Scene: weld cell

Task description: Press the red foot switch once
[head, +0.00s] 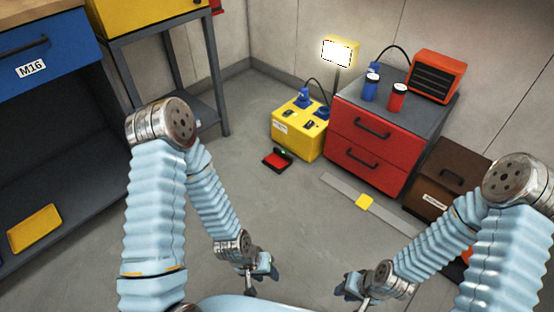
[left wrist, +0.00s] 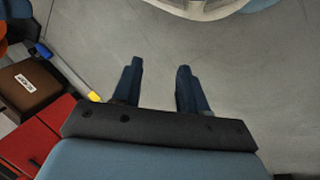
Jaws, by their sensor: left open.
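The red foot switch (head: 277,160) lies on the grey floor in the head view, in front of a yellow box. It has a red pedal, a dark base and a small green spot at its back edge. My left gripper (head: 262,284) is low in the middle of the head view, well apart from the switch. In the left wrist view its two dark fingers (left wrist: 160,66) are open with bare floor between them. My right gripper (head: 350,290) is to the right of it, also apart from the switch; its finger opening is unclear.
A yellow box with blue plugs (head: 298,130) stands right behind the switch. A red drawer cabinet (head: 369,151) and a brown case (head: 449,178) stand to the right. A grey strip (head: 338,188) with a yellow piece lies on the floor. The floor left of the switch is clear.

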